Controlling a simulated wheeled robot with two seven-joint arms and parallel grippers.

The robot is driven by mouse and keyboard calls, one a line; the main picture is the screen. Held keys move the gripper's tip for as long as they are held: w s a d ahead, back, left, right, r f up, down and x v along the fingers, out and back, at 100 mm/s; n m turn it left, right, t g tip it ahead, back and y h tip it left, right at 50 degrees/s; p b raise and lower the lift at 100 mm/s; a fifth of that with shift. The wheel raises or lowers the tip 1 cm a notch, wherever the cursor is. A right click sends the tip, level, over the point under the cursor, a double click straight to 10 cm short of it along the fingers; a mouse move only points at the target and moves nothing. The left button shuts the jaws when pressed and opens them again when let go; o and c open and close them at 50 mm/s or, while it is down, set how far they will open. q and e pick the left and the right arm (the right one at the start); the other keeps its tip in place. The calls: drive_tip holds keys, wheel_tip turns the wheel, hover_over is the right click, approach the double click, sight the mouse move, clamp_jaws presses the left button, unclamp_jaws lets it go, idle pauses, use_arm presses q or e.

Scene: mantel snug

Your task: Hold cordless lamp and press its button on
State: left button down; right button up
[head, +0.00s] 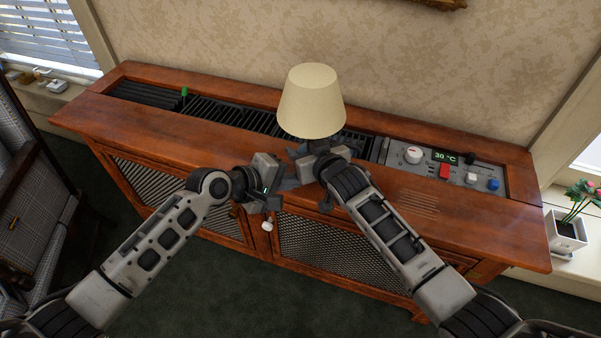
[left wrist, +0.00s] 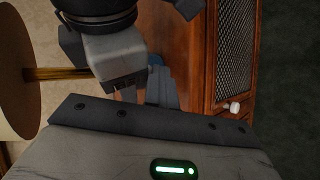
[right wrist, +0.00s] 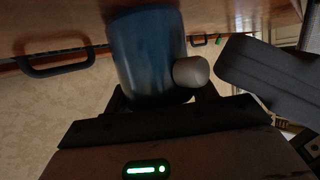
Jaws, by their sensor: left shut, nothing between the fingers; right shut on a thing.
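The cordless lamp has a cream shade (head: 311,102), which shows upright in the head view over the cabinet's front part. In the left wrist view the shade (left wrist: 14,85) and brass stem (left wrist: 55,74) lie sideways. My right gripper (head: 312,172) is shut on the lamp's blue base (right wrist: 147,50), seen between its fingers in the right wrist view. A rounded grey button (right wrist: 191,71) sticks out of the base. My left gripper (head: 286,183) is shut and empty beside the right one. Its dark finger (right wrist: 262,75) appears close to the button, with a narrow gap.
The wooden cabinet (head: 440,205) has dark grilles and a control panel (head: 455,165) with a red switch and knobs. A green peg (head: 184,91) stands in the left grille. A potted plant (head: 568,232) is at the right sill, a chair (head: 35,200) at the left.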

use_arm(q)
drive_tip(key=shift+w+d+r, duration=0.35)
drive_tip(key=shift+w, duration=0.3)
idle(0.5)
drive_tip(key=shift+s+a+r, duration=0.1)
drive_tip(key=shift+s, duration=0.5)
drive_tip(key=shift+s+a+r, duration=0.1)
drive_tip(key=shift+s, duration=0.45)
drive_tip(key=shift+s+a+f, duration=0.1)
drive_tip(key=shift+s+a, duration=0.25)
drive_tip(key=shift+s, duration=0.45)
drive_tip(key=shift+s+a+f, duration=0.1)
drive_tip(key=shift+s+a, duration=0.3)
drive_tip(key=shift+s, duration=0.4)
drive_tip(key=shift+s+a+f, duration=0.1)
drive_tip(key=shift+s+a, duration=0.25)
drive_tip(key=shift+s, duration=0.45)
drive_tip(key=s+a, duration=0.1)
drive_tip(key=s, duration=0.3)
drive_tip(key=w+d, duration=0.2)
drive_tip(key=w, duration=0.6)
drive_tip(key=shift+w+d+f, duration=0.15)
drive_tip(key=shift+d+f, duration=0.05)
drive_tip(key=shift+d, duration=0.05)
